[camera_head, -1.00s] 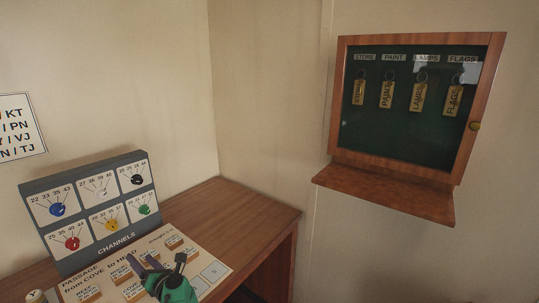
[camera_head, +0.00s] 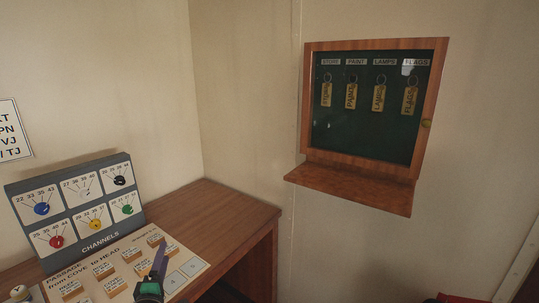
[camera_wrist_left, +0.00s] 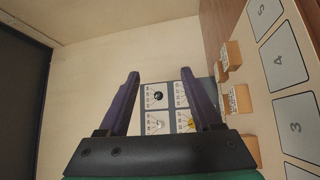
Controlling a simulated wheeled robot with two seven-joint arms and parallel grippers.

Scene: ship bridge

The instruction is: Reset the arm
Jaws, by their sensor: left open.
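My left gripper (camera_head: 158,258) shows at the bottom of the head view, in front of the passage board. It holds nothing. In the left wrist view its two dark fingers (camera_wrist_left: 160,76) stand wide apart, with the channels panel (camera_wrist_left: 176,98) showing beyond the gap. My right gripper is in neither view.
The grey channels panel (camera_head: 75,222) with coloured knobs stands on the wooden desk (camera_head: 226,208). The passage board (camera_head: 191,267) with small wooden blocks lies before it. A glass-fronted key cabinet (camera_head: 309,100) with several tagged keys hangs on the wall, above a small shelf (camera_head: 350,188).

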